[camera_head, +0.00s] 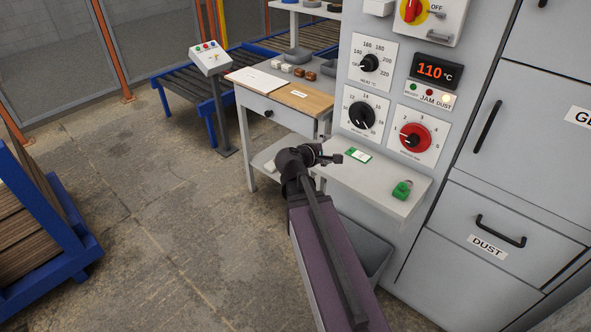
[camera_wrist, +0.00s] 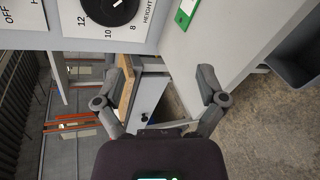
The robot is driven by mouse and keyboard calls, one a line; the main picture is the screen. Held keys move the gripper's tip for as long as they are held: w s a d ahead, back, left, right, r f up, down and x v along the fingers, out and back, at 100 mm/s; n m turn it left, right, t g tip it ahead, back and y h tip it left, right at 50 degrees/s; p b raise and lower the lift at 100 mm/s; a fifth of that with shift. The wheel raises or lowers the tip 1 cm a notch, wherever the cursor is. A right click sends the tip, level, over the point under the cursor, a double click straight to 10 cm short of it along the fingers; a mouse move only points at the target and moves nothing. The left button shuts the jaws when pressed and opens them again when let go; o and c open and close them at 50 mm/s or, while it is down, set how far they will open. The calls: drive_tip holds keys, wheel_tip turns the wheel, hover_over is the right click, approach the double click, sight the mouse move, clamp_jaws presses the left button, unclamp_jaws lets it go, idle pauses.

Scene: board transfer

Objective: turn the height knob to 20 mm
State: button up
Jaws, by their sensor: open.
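The height knob (camera_head: 361,115) is a round black knob on a white scale plate on the grey machine front. In the wrist view the knob (camera_wrist: 112,8) is at the top edge, partly cut off, beside the word HEIGHT and the marks 8, 10 and 12. Its full scale and exact setting cannot be read. My gripper (camera_head: 332,157) is below and left of the knob, over the small shelf. In the wrist view my gripper (camera_wrist: 166,72) has its fingers spread wide with nothing between them, apart from the knob.
A red knob (camera_head: 414,137) is right of the height knob; another black knob (camera_head: 369,63) is above it. The shelf (camera_head: 385,185) below holds a green-and-white card (camera_head: 358,155) and a green padlock-like item (camera_head: 401,190). A workbench (camera_head: 262,104) stands left.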

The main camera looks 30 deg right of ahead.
drive_tip(key=s+a+f+m+g+y+p, duration=0.1)
drive_tip(key=s+a+m+y+p, duration=0.1)
drive_tip(key=a, duration=0.4)
drive_tip(key=s+a+f+m+g+y+p, duration=0.1)
drive_tip(key=a+m+g+y+p, duration=0.1)
drive_tip(key=a, duration=0.5)
drive_tip(key=shift+s+m+y+p, duration=0.4)
drive_tip(key=shift+m+y+p, duration=0.5)
drive_tip(key=shift+y+p, duration=0.55)
drive_tip(key=shift+f, duration=0.1)
drive_tip(key=s+a+r+m+g+y+p, duration=0.1)
drive_tip(key=s+a+y+p, duration=0.1)
drive_tip(key=a, duration=0.5)
drive_tip(key=s+a+r+m+g+y+p, duration=0.1)
drive_tip(key=s+a+r+y+p, duration=0.1)
drive_tip(key=a, duration=0.5)
drive_tip(key=shift+s+m+y+p, duration=0.4)
drive_tip(key=shift+y+p, duration=0.5)
drive_tip(key=shift+y, duration=0.25)
drive_tip(key=shift+d, duration=0.15)
